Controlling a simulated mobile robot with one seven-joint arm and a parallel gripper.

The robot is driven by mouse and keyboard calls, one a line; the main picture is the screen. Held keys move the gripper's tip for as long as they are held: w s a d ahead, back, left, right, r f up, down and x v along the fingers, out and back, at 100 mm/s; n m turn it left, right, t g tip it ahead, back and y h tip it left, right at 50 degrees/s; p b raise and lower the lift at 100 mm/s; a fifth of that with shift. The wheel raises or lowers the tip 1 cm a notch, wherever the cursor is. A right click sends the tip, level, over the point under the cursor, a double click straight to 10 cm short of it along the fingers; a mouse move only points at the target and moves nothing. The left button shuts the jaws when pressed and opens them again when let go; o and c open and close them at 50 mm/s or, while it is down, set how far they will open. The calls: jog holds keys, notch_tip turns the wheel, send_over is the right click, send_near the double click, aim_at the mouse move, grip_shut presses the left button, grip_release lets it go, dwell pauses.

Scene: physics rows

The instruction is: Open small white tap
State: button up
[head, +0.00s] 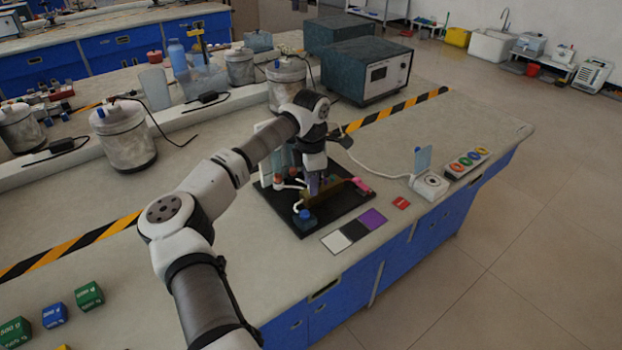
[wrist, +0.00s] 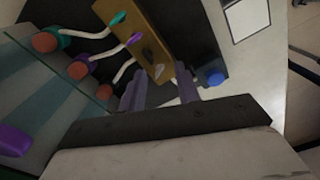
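In the wrist view a small pale tap handle (wrist: 161,71) shows against a brown block (wrist: 136,27), just past my fingertips and roughly between them. It looks white-grey, and its base is partly hidden by my gripper. A green tap (wrist: 117,19) and a purple tap (wrist: 135,39) sit along the same block, with white tubes running to them. My gripper (wrist: 160,87) is open, with a gap between its two fingers; I cannot tell whether either touches the pale tap. In the head view my gripper (head: 315,186) points down over the black board (head: 292,221), and the small tap cannot be made out.
A blue-topped part (head: 305,217) and a pink piece (head: 361,185) are on the board. Clear vessels with red-brown caps (wrist: 46,42) stand close on the left in the wrist view. White, black and purple squares (head: 356,230) lie in front. A grey box (head: 357,72) stands behind.

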jog(key=shift+f, duration=0.25)
grip_shut()
jog(key=shift+n, duration=0.3)
jog(key=n+b, duration=0.2)
jog(key=n, duration=0.1)
jog(key=shift+n, duration=0.3)
jog(key=shift+n+b, duration=0.7)
jog(key=shift+n, duration=1.5)
jog(key=shift+r, duration=0.1)
